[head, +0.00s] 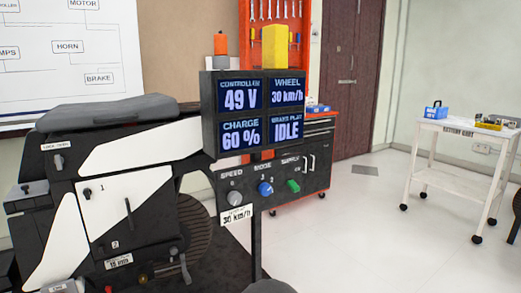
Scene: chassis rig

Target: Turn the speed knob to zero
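The speed knob (234,197) is a small grey knob under the word SPEED, at the left of the dark control panel (250,205). Its pointer direction is too small to tell. A tag (237,215) just below it reads 30 km/h. The display box (210,125) above the panel shows 49 V, wheel 30 km/h, charge 60 % and IDLE. My gripper is not in view.
Beside the speed knob are a blue mode knob (265,189) and a green supply switch (293,186). The black and white scooter rig (125,225) stands at left. A white cart (462,128) stands at right. Open floor lies between panel and cart.

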